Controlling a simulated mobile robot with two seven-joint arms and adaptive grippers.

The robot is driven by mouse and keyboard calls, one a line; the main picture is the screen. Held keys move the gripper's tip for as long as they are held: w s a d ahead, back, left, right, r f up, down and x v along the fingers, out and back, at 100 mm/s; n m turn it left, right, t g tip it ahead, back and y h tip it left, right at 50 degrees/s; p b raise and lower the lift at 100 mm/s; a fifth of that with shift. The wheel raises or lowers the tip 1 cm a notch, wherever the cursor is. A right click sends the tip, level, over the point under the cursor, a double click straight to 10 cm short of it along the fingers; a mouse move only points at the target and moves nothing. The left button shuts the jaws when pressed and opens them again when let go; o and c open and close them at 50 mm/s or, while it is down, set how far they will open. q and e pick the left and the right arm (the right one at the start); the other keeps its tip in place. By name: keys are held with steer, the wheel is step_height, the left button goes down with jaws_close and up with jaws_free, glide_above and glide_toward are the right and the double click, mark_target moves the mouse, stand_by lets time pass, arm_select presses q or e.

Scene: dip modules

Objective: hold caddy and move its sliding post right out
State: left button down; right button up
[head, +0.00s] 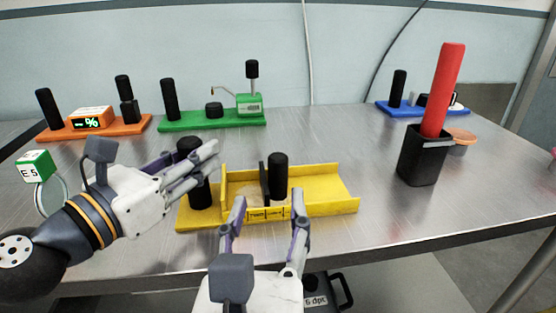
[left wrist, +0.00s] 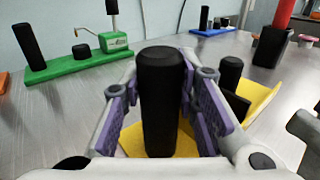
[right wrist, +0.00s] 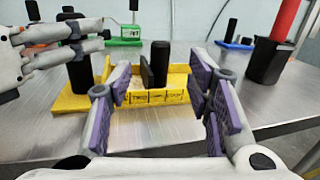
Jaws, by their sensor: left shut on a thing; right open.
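The yellow caddy (head: 335,199) stands on the metal table in front of me, with a trough on its right part. A black upright handle (head: 200,194) rises from its left end. My left gripper (head: 207,165) is shut on this handle, which stands between its purple pads in the left wrist view (left wrist: 163,100). The black sliding post (head: 278,176) stands in the trough beside a thin dark plate; it also shows in the right wrist view (right wrist: 160,64). My right gripper (head: 268,216) is open and empty, just in front of the caddy, its fingers pointing towards the post.
An orange module (head: 75,132) and a green module (head: 190,121) stand at the back left, a blue module (head: 395,110) at the back right. A black cup (head: 420,165) with a red stick (head: 444,90) stands right of the caddy. The table between caddy and cup is clear.

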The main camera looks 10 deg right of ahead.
mark_target(278, 168)
steer(key=shift+m, duration=0.4)
steer(key=x, duration=0.8)
steer(key=f+x, duration=0.1)
steer(key=x, duration=0.3)
steer(key=shift+w+d, duration=0.2)
steer(key=shift+w, duration=0.1)
jaws_close()
